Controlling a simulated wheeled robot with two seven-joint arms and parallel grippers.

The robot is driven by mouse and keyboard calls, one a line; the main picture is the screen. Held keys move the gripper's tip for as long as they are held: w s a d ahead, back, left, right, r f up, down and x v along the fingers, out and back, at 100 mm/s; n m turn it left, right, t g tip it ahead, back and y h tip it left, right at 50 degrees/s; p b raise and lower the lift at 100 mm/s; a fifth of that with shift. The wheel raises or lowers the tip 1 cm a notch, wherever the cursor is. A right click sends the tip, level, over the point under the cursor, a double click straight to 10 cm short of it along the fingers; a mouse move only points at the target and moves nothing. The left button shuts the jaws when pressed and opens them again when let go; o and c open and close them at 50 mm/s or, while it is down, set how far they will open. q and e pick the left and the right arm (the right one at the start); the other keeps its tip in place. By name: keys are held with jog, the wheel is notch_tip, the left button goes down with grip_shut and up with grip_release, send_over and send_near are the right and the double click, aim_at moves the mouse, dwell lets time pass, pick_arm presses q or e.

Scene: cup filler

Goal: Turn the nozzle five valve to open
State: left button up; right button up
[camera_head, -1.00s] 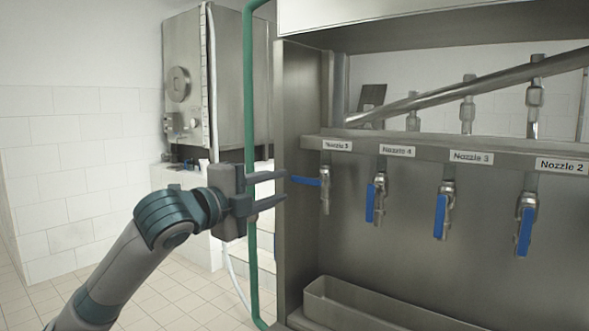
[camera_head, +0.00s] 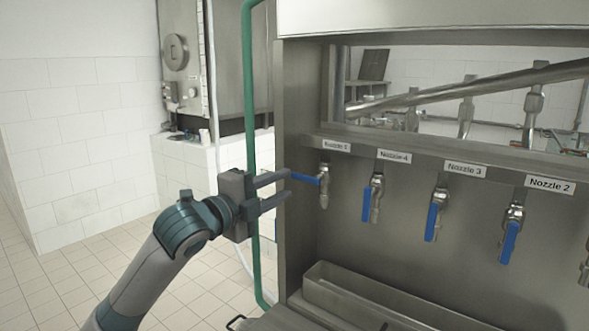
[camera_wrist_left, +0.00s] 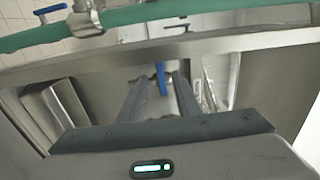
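The nozzle five valve (camera_head: 324,184) is the leftmost valve under the steel ledge, below a small label (camera_head: 336,147). Its blue handle (camera_head: 306,180) lies nearly level and points left, unlike the hanging handles of its neighbours. My left gripper (camera_head: 288,184) is open, fingers pointing right, its tips at the handle's free end. In the left wrist view a blue handle (camera_wrist_left: 161,78) shows in the gap between the fingertips (camera_wrist_left: 160,80); whether a finger touches it I cannot tell. My right gripper is not in view.
The valves of nozzle four (camera_head: 373,195), nozzle three (camera_head: 436,212) and nozzle two (camera_head: 512,232) hang to the right. A green pipe (camera_head: 250,100) runs upright beside my left gripper. A steel trough (camera_head: 350,296) lies below the valves. Tiled floor is open at left.

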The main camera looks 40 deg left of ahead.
aim_at(298, 178)
pick_arm(q)
jog(key=shift+w+a+p, duration=0.15)
jog(key=shift+w+p, duration=0.05)
jog(key=shift+w, duration=1.25)
jog(key=shift+w+a+p, duration=0.15)
jog(key=shift+w+p, duration=0.05)
jog(key=shift+w, duration=1.2)
grip_shut()
